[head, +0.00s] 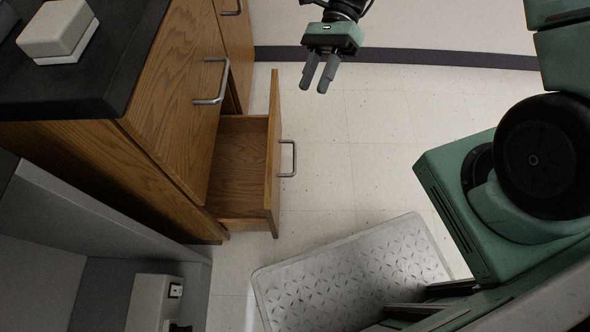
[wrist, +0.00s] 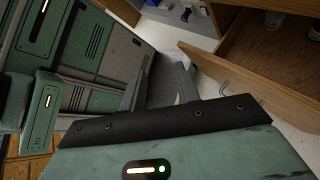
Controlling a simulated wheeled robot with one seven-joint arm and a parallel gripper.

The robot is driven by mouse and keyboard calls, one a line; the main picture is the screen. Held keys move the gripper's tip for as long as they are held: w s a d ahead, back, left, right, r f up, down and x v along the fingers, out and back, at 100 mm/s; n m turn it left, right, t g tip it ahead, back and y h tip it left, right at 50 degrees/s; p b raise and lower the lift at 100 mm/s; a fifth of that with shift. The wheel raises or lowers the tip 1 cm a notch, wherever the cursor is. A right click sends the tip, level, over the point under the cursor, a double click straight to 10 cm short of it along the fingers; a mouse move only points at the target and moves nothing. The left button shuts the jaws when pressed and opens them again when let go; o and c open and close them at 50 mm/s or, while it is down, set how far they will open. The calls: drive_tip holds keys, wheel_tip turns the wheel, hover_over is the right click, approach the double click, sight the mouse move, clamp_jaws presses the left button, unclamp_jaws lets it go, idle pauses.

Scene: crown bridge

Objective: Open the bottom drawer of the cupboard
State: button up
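The wooden cupboard (head: 170,95) stands at the left in the head view. Its low drawer (head: 243,165) is pulled well out, with an empty-looking wooden interior where it shows. The drawer's metal handle (head: 289,158) is on its front panel. The drawer front also shows at the right of the wrist view (wrist: 225,78). My gripper (head: 315,86) is up and to the right of the drawer front, apart from the handle. Its two fingers have a gap with nothing held between them; the wrist view also shows the fingers (wrist: 162,90) apart.
A closed front with a metal handle (head: 210,82) is above the open drawer. A dark countertop (head: 85,95) carries a pale box (head: 58,28). A grey open unit (head: 110,215) stands at lower left. The pale tiled floor (head: 350,130) right of the drawer is clear.

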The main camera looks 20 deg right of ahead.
drive_tip(key=w+d+f+m+t+y+b, duration=0.1)
drive_tip(key=w+d+f+m+y+b, duration=0.3)
drive_tip(key=f, duration=0.7)
drive_tip(key=d+f+m+t+y+b, duration=0.1)
drive_tip(key=d+f+m+y+b, duration=0.15)
drive_tip(key=f+m+b, duration=0.6)
drive_tip(key=m+t+y+b, duration=0.5)
drive_tip(key=m+t+b, duration=0.1)
drive_tip(key=m+b, duration=0.1)
approach(295, 157)
drive_tip(key=shift+s+a+r+b, duration=0.1)
drive_tip(key=shift+a+r+b, duration=0.1)
drive_tip(key=shift+a+b, duration=1.15)
drive_tip(key=shift+s+a+r+b, duration=0.15)
drive_tip(key=shift+a+b, duration=0.6)
drive_tip(key=shift+a, duration=1.2)
drive_tip(key=shift+a+r+b, duration=0.25)
drive_tip(key=shift+a+b, duration=0.8)
drive_tip(key=shift+a, duration=0.6)
clamp_jaws()
